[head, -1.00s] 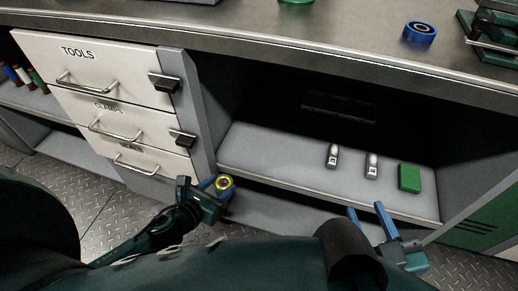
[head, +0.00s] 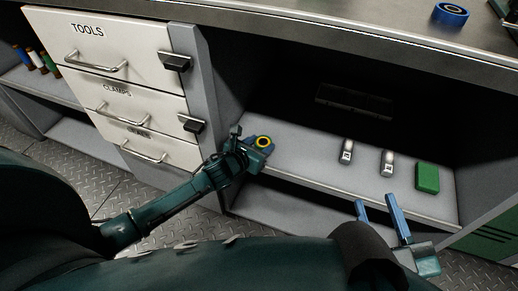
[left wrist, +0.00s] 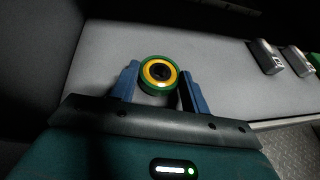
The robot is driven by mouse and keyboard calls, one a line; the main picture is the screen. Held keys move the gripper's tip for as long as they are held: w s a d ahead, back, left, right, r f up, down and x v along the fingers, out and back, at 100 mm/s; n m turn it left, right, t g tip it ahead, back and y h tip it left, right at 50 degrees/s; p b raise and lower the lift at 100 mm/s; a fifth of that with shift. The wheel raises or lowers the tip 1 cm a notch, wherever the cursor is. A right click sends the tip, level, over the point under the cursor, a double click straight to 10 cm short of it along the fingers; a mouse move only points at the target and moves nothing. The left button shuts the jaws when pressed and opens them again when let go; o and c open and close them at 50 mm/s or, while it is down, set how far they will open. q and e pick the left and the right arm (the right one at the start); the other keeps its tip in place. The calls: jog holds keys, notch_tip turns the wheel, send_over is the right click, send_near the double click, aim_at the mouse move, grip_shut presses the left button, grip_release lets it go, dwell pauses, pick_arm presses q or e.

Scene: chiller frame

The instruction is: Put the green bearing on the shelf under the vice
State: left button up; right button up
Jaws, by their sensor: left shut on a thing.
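The green bearing (left wrist: 161,74) is a ring with a green outer rim, a yellow inner ring and a dark centre. It sits between the two blue fingers of my left gripper (left wrist: 158,86) in the left wrist view. In the head view the bearing (head: 263,143) shows small at the tip of my left gripper (head: 261,150), at the left front part of the grey shelf (head: 300,150). I cannot tell whether it touches the shelf. My right gripper (head: 383,213) is open and empty in front of the shelf's right part. The vice is cut off at the top right edge.
Two small metal pieces (head: 346,151) (head: 387,163) and a green block (head: 427,177) stand on the shelf's right half. A drawer cabinet (head: 120,80) is on the left. A blue ring (head: 450,14) lies on the worktop above. The shelf's left half looks clear.

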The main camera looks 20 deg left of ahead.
pick_arm(q)
jog(key=shift+f, duration=0.2)
jog(key=shift+f, duration=0.1)
jog(key=o, duration=0.7)
jog(key=shift+f, duration=0.1)
jog(key=o, duration=0.4)
jog(key=shift+o, duration=0.2)
jog(key=shift+s+r, duration=0.15)
jog(key=shift+r, duration=0.15)
jog(key=p+v, duration=0.1)
jog(key=v, duration=0.1)
jog(key=shift+s+a+r+p, duration=0.15)
jog(key=shift+s+p, duration=0.15)
jog(key=shift+p, duration=0.05)
jog(key=p+v, duration=0.2)
jog(key=v, duration=0.7)
pick_arm(e)
jog(key=shift+w+d+f+m+g+h, duration=0.1)
jog(key=shift+d+m+g+h, duration=0.3)
jog(key=shift+h, duration=0.15)
jog(key=shift+w+d+m+g+h, duration=0.1)
jog(key=shift+d+m+g+h, duration=0.25)
jog(key=shift+h, duration=0.2)
